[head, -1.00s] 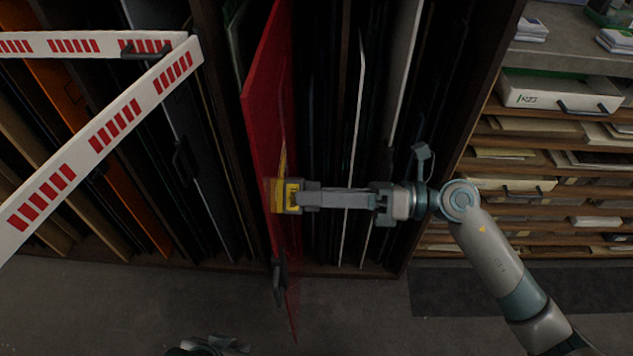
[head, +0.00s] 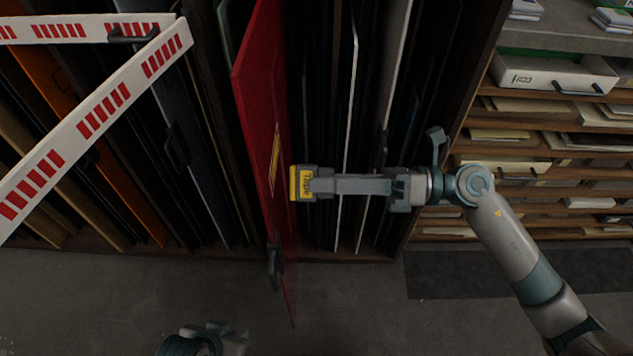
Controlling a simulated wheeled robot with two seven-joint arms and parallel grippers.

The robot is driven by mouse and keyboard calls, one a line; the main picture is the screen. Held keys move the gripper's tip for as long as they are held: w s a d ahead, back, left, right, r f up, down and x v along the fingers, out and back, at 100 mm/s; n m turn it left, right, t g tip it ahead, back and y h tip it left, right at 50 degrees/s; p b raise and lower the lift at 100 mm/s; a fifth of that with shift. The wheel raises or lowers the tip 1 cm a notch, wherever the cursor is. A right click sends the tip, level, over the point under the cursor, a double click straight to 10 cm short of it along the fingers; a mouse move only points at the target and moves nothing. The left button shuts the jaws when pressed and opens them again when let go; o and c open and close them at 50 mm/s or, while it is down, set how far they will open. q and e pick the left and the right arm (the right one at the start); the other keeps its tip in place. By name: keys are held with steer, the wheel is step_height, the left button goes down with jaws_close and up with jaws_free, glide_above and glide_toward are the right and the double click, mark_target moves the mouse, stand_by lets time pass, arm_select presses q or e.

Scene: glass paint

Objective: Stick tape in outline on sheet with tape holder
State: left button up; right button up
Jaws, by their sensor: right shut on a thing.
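A red see-through sheet (head: 258,95) stands upright and edge-on in the rack, sticking out toward me. A narrow yellow patch (head: 274,165) shows on its right face; I cannot tell whether it is the outline or tape. My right gripper (head: 313,184) is shut on the yellow and dark tape holder (head: 302,184), labelled "Tape". It holds the tape holder to the right of the sheet, with a small gap between them in the picture. My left gripper (head: 225,338) is only partly in view at the bottom edge, and its fingers cannot be made out.
A dark handle or clamp (head: 274,262) is at the sheet's lower edge. Other sheets stand close on both sides in the rack. A white barrier with red stripes (head: 105,108) crosses the left. Paper shelves (head: 550,140) are at the right. Floor (head: 350,310) in front is clear.

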steer(key=shift+d+b, duration=0.45)
steer(key=shift+d, duration=1)
steer(key=shift+d, duration=0.1)
steer(key=d+b, duration=0.1)
steer(key=d, duration=0.1)
steer(key=shift+d, duration=0.4)
